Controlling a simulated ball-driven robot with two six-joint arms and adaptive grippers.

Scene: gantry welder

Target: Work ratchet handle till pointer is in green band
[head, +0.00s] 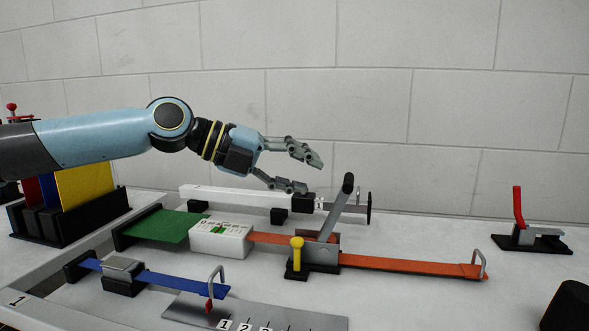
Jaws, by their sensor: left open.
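The ratchet handle (338,203) is a grey lever with a black knob, tilted up and to the right from a grey ratchet block (321,252) on an orange strap. A white gauge box (221,239) with a green band sits on the strap line to the left of the ratchet. Its pointer is too small to read. My left gripper (306,175) comes in from the left, open and empty, left of the knob and apart from it. My right gripper is not in view.
An orange strap (412,265) runs right to a grey hook. A yellow-topped peg (297,252) stands before the ratchet. A white bar (238,197) lies behind. A blue strap (182,285) and metal scale plate are in front. A red-handled clamp (519,207) stands far right.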

